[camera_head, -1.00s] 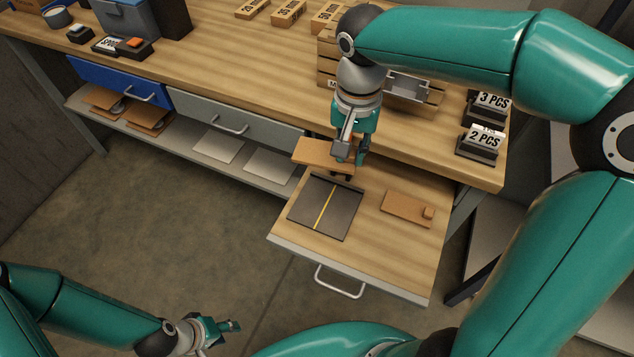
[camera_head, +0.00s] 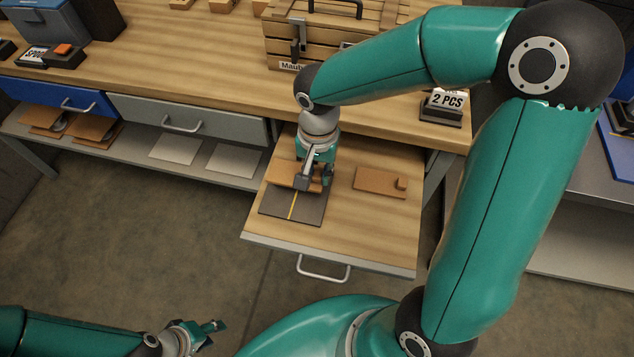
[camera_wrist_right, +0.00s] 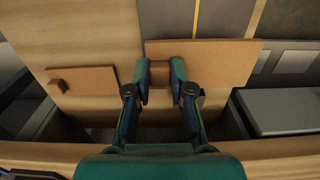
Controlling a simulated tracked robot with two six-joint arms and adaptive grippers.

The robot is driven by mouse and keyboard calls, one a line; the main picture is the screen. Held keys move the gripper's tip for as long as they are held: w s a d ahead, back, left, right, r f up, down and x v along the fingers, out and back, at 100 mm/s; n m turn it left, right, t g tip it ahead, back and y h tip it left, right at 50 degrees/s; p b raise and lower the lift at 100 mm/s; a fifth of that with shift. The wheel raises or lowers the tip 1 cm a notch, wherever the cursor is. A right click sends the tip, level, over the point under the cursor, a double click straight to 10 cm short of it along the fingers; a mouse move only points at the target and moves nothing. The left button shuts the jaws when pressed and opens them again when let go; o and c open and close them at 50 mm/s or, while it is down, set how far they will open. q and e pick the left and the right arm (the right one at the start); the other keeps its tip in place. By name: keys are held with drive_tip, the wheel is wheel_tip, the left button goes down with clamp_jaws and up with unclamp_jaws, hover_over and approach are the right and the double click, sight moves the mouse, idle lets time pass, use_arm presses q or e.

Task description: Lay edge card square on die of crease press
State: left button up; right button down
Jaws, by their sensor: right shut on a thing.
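The brown edge card (camera_head: 287,174) is in my right gripper (camera_head: 320,180), which is shut on a small block at the card's edge. The right wrist view shows the card (camera_wrist_right: 222,61) and the fingertips (camera_wrist_right: 160,74) closed on that block. The die (camera_head: 290,207) is a dark square plate with a yellow centre line, on the pulled-out drawer board. The card covers the die's far part; I cannot tell whether they touch. In the right wrist view the card's long edge crosses the die (camera_wrist_right: 222,20) slightly tilted. My left gripper (camera_head: 212,330) is low at the left, away from the drawer; its jaw state is unclear.
A second brown card with a small block (camera_head: 380,183) lies right of the die. The drawer's board (camera_head: 350,235) is otherwise clear. A wooden crate (camera_head: 285,45) and a "2 PCS" sign (camera_head: 445,100) stand on the bench behind. Two closed drawers (camera_head: 185,118) are to the left.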

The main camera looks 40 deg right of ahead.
sight(318, 184)
drive_tip(key=shift+f, duration=2.15)
drive_tip(key=c, duration=1.5)
unclamp_jaws()
drive_tip(key=shift+f+b, duration=0.15)
drive_tip(key=shift+b, duration=0.25)
drive_tip(key=o, duration=0.5)
drive_tip(key=shift+r, duration=0.35)
wheel_tip(318, 184, up, 12)
drive_tip(key=shift+f+p, duration=0.15)
drive_tip(key=shift+p, duration=0.65)
